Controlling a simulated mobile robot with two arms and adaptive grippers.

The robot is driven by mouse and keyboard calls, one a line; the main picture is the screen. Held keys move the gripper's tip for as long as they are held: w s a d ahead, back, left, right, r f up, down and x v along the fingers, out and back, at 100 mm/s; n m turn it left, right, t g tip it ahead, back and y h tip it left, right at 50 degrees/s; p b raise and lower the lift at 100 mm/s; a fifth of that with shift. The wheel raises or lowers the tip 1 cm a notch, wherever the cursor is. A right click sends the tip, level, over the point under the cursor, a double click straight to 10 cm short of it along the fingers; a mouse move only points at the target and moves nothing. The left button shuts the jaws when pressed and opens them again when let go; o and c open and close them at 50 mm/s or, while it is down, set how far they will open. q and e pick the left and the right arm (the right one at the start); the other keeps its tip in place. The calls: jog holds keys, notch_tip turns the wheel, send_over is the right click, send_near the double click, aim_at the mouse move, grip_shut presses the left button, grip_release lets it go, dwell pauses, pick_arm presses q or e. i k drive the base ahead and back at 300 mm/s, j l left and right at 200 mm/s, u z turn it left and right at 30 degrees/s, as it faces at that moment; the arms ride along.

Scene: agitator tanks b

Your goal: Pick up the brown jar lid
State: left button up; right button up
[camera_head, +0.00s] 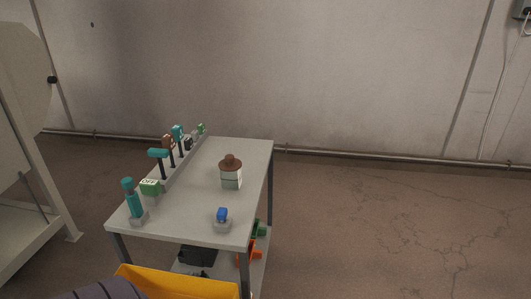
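The brown jar lid (230,160) sits on top of a pale jar (231,179) with a label band. The lid has a small knob at its top. The jar stands upright near the right side of a light grey table (188,207). Neither my left nor my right gripper shows in the head view, and nothing touches the lid.
A small clear container with a blue cap (222,215) stands nearer the front edge. Teal, brown and green fittings, including a teal-topped handle (158,154), line the table's left side. A yellow bin (178,284) is in front. The floor to the right is clear.

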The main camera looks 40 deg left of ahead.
aim_at(231, 164)
jog(key=i+l+u, duration=0.2)
jog(key=i, duration=0.4)
jog(key=i+l+u, duration=0.2)
jog(key=i, duration=0.35)
jog(key=i+u, duration=0.2)
jog(key=u, duration=0.25)
jog(key=i+l+u, duration=0.1)
jog(key=u, duration=0.3)
jog(key=i+l+u, duration=0.2)
jog(key=u, duration=0.25)
jog(key=i+l+u, duration=0.25)
jog(key=u, duration=0.15)
